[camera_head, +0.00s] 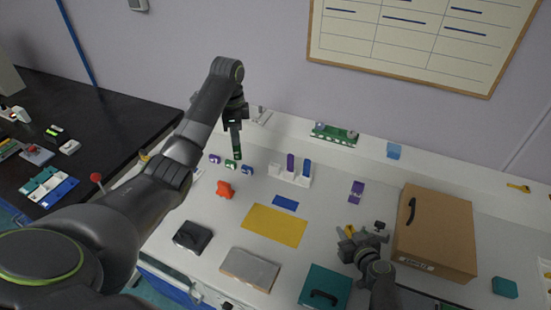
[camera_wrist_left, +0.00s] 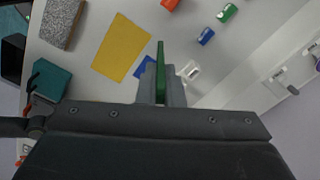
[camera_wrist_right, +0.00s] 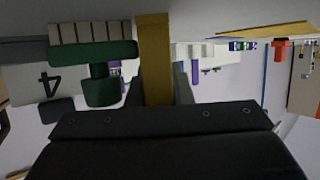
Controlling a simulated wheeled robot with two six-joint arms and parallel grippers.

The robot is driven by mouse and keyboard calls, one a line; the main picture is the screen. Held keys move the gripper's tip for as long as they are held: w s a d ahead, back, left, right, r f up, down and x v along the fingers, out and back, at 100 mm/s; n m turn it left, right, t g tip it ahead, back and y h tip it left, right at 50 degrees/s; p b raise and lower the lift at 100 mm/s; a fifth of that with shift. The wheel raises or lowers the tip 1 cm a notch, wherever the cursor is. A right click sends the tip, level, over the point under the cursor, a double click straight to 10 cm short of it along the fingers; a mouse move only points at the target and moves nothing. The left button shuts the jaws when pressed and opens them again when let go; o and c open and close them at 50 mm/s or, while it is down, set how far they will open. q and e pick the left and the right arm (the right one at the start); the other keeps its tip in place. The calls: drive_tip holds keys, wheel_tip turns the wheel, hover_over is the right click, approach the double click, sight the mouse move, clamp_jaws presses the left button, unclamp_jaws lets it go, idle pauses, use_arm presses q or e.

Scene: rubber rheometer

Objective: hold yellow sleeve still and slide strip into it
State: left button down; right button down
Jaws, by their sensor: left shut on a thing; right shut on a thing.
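My left gripper (camera_head: 236,122) is shut on a green strip (camera_head: 237,146) that hangs upright in the head view, above the back left of the white table. The green strip also shows edge-on between the fingers in the left wrist view (camera_wrist_left: 160,73). My right gripper (camera_head: 358,240) is low at the right of the table, beside the cardboard box. It is shut on a yellow piece, seemingly the yellow sleeve (camera_wrist_right: 154,60), which fills the space between its fingers in the right wrist view. The sleeve's opening is not visible. The strip and the yellow piece are far apart.
A white rack (camera_head: 281,174) holds a purple and a blue strip. Small coloured sleeves (camera_head: 231,164) lie left of it. A yellow mat (camera_head: 274,226) lies mid-table. The cardboard box (camera_head: 436,238) stands close right of my right gripper. An orange object (camera_head: 225,190) lies left.

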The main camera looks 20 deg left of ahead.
use_arm(q)
drive_tip(key=s+d+f+m, duration=0.1)
drive_tip(key=d+m, duration=0.4)
drive_tip(key=d, duration=0.7)
drive_tip(key=s+d+f+m, duration=0.1)
drive_tip(key=d+f+m, duration=0.2)
drive_tip(key=d, duration=1)
drive_tip(key=s+d+f+m, duration=0.1)
drive_tip(key=d+f+m, duration=0.2)
drive_tip(key=d+m, duration=0.5)
drive_tip(key=d, duration=0.5)
drive_tip(key=shift+s+m, duration=0.15)
drive_tip(key=shift+m, duration=0.25)
drive_tip(key=shift+f, duration=0.25)
drive_tip(key=shift+f, duration=2.35)
drive_tip(key=shift+f, duration=0.15)
drive_tip(key=shift+f, duration=2.25)
